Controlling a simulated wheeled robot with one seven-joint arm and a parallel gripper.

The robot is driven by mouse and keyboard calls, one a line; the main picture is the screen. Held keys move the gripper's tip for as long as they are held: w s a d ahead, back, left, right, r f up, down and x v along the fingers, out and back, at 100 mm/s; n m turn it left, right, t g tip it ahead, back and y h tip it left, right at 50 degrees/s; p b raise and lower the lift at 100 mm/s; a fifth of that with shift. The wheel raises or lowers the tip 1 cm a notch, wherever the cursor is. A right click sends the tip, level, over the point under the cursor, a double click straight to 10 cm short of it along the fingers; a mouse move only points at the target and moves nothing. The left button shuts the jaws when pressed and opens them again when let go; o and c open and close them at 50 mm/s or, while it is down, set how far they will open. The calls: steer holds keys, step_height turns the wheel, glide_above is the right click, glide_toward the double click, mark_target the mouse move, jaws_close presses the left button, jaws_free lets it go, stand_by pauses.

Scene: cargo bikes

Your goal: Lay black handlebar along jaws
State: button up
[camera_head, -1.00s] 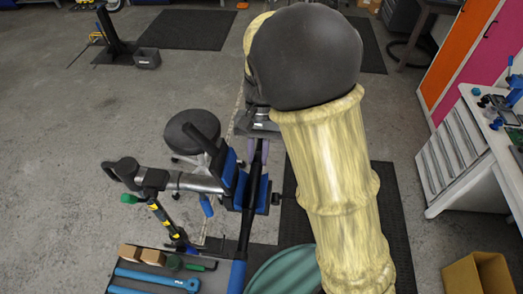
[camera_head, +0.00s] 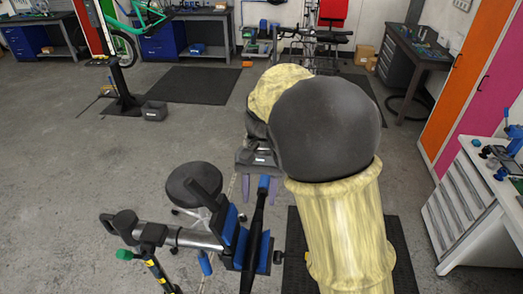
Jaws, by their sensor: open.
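The black handlebar (camera_head: 254,225) is a long dark bar running from just below my gripper toward the bottom of the view. It lines up lengthwise with the blue-lined clamp jaws (camera_head: 232,222) and appears to lie between them; whether it touches both is unclear. A blue piece shows at its far end. My gripper (camera_head: 261,192) is open, its two greyish-purple fingers on either side of the bar's far end. I cannot tell their height over it. My pale yellow arm hides part of the area to the right.
A round black stool (camera_head: 193,183) stands just left of the clamp. The clamp's grey arm (camera_head: 190,238) reaches left to a black knob. A white drawer cabinet (camera_head: 460,210) stands right. Open floor (camera_head: 80,180) lies to the left.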

steer(key=b+v, duration=0.1)
steer(key=v, duration=1.1)
steer(key=shift+r, duration=0.25)
steer(key=shift+a, duration=0.1)
